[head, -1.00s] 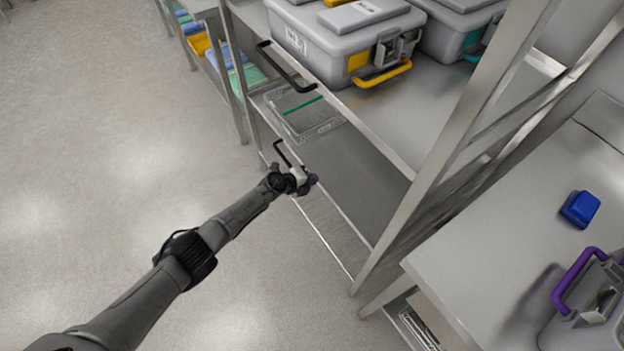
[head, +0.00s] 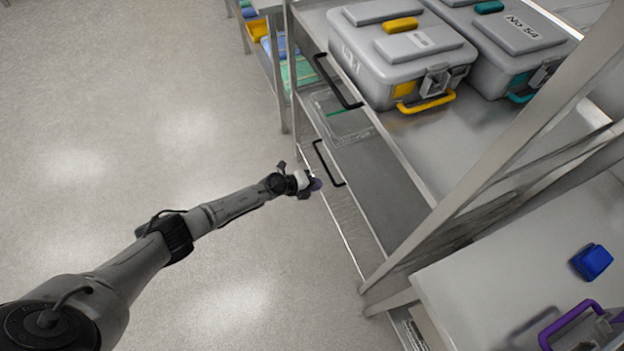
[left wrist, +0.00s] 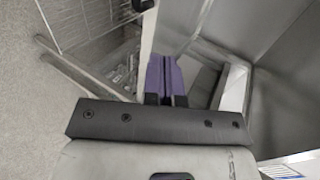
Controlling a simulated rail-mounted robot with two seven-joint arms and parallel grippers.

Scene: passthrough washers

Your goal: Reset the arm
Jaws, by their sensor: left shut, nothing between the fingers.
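My left arm reaches in from the left of the head view, stretched out over the floor. My left gripper (head: 317,184) is shut and empty, with its purple fingertips near the front of the metal rack (head: 384,258). In the left wrist view the purple fingers (left wrist: 165,77) lie together with nothing between them. A black lower handle (head: 322,163) on the rack shows just beyond the gripper. I cannot tell whether they touch. My right gripper is in neither view.
Grey cases with a yellow handle (head: 428,103) and a teal handle (head: 522,97) stand on the rack's upper shelf. A clear basket (head: 345,122) is below. A blue block (head: 591,262) lies on the right table. Open floor (head: 150,110) is at left.

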